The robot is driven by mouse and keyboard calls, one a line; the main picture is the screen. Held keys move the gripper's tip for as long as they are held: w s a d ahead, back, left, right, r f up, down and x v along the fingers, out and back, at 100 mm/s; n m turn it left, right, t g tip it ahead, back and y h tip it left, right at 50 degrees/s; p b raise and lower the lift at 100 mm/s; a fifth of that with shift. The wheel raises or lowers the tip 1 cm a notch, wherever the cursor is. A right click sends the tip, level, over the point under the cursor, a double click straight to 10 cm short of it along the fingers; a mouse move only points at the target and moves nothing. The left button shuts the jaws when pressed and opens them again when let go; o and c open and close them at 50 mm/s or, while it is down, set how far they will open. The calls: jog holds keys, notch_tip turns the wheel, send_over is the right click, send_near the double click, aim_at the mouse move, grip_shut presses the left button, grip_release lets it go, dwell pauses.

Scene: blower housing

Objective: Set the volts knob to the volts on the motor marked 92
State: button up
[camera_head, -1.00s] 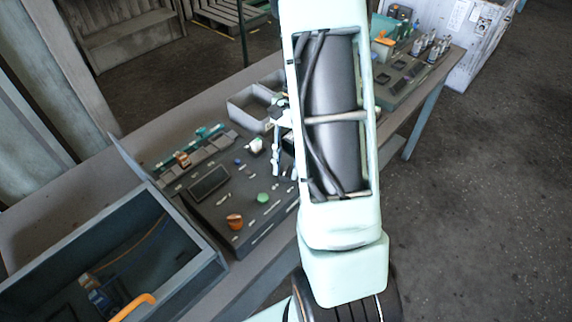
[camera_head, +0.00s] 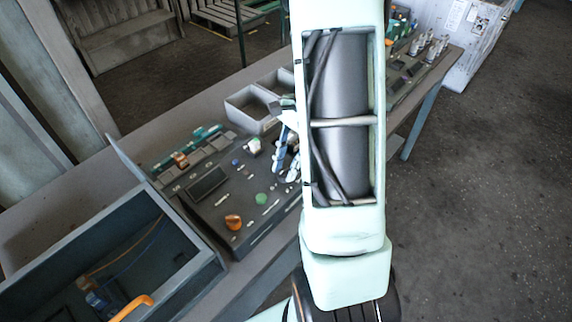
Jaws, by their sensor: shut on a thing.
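The dark control panel (camera_head: 215,208) lies on the bench left of my arm. It bears a white knob (camera_head: 253,146), a green button (camera_head: 261,199), an orange knob (camera_head: 234,222) and a dark display (camera_head: 207,183). Its labels are too small to read, so I cannot tell which control is for volts. My gripper (camera_head: 287,168), partly behind my arm, is low at the panel's right side, right of the white knob. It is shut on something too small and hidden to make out. I can make out no motor marked 92.
A grey open box (camera_head: 185,240) at the front left holds a blue item and an orange handle (camera_head: 132,308). A grey divided tray (camera_head: 247,108) stands behind the panel. Several metallic pieces (camera_head: 430,46) stand on another panel at the far right. Floor is clear at right.

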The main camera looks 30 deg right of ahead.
jog(key=o, duration=1.2)
jog(key=shift+c, duration=0.2)
jog(key=v, duration=1.2)
